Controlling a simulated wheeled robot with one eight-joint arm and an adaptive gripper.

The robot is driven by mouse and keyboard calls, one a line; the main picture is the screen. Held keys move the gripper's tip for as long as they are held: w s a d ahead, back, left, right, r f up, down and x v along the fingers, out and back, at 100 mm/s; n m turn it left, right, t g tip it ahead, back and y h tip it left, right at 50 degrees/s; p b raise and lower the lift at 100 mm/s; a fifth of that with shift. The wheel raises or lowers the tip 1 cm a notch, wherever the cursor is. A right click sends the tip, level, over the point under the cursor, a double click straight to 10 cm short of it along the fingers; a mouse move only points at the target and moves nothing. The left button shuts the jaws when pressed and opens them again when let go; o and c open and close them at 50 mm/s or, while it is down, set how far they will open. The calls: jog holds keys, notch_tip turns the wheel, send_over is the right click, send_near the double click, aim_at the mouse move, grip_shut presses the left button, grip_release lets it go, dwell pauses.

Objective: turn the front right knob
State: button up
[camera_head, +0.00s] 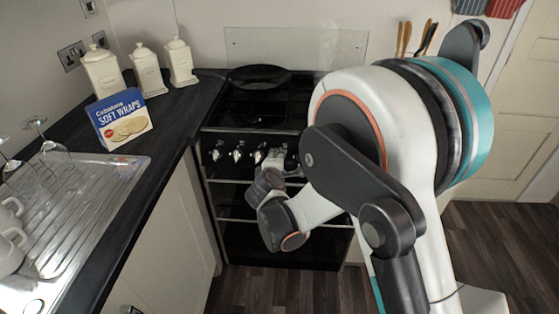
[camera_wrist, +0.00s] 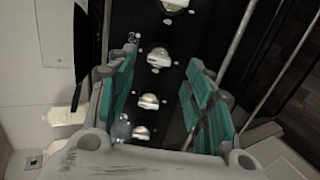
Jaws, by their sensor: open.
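The black cooker has a row of silver knobs on its front panel. In the head view, knobs show at the left of the row, such as one knob (camera_head: 237,155); my arm and gripper cover the right part. In the wrist view the row runs top to bottom: a knob (camera_wrist: 158,58) lies between the fingertips, with further knobs (camera_wrist: 149,101) below it and one at the top edge (camera_wrist: 175,5). I cannot tell for certain which is the front right knob. My gripper (camera_wrist: 160,68), with teal pads, is open at the panel; it shows partly in the head view (camera_head: 272,160). Contact cannot be made out.
The hob (camera_head: 250,112) with a dark pan (camera_head: 259,76) is above the panel. Oven doors (camera_head: 280,245) are below. The left worktop (camera_head: 188,103) holds cream canisters (camera_head: 147,70), a wraps box (camera_head: 120,119) and a sink drainer (camera_head: 85,200). A cupboard (camera_head: 165,235) borders the floor.

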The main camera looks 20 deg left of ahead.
jog(key=v, duration=0.6)
jog(key=shift+s, duration=0.25)
jog(key=shift+r, duration=0.1)
